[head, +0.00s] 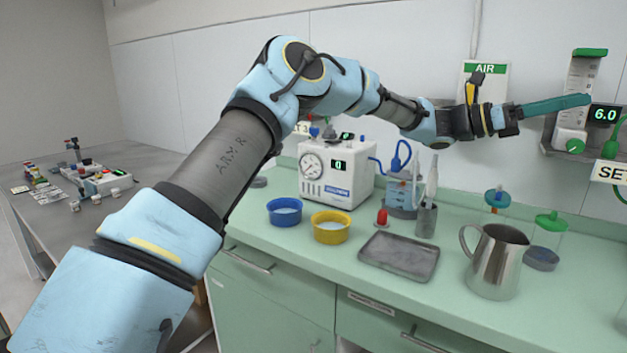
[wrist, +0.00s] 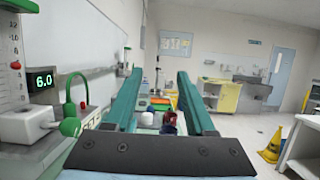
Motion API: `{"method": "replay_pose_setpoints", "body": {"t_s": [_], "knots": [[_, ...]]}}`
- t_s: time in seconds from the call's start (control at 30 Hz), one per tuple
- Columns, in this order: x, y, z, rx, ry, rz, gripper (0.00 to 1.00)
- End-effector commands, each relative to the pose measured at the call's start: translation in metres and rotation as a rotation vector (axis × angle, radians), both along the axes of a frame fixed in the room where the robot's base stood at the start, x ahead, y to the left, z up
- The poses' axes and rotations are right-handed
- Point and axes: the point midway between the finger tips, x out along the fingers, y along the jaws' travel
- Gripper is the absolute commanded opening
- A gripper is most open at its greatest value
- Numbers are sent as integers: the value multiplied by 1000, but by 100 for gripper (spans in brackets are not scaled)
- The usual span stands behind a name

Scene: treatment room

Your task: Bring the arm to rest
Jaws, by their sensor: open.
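My arm reaches up and to the right across the head view, above the green counter (head: 455,255). My gripper (head: 588,101) is at the far end, level with the wall flowmeter (head: 580,85) and its 6.0 display (head: 605,114). In the wrist view my gripper (wrist: 158,73) has its two teal fingers apart, with nothing held between them. The flowmeter (wrist: 10,60) and its display (wrist: 43,81) stand left of the fingers in that view. In the head view the fingers overlap the flowmeter; I cannot tell the gap between them.
Below the arm stand a white pump unit (head: 337,175), blue bowl (head: 285,211), yellow bowl (head: 331,227), metal tray (head: 399,257) and steel jug (head: 497,262). A grey table (head: 60,235) is at left. The wrist view shows a yellow floor sign (wrist: 269,146) and open floor.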

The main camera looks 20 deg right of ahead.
Motion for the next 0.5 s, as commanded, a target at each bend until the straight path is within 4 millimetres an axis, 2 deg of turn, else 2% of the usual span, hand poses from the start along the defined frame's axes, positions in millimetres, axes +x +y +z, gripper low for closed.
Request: {"method": "replay_pose_setpoints", "body": {"t_s": [0.37, 0.5], "knots": [[15, 28, -58, 75, -295, 71, 55], [30, 50, -90, 115, -450, 101, 55]]}}
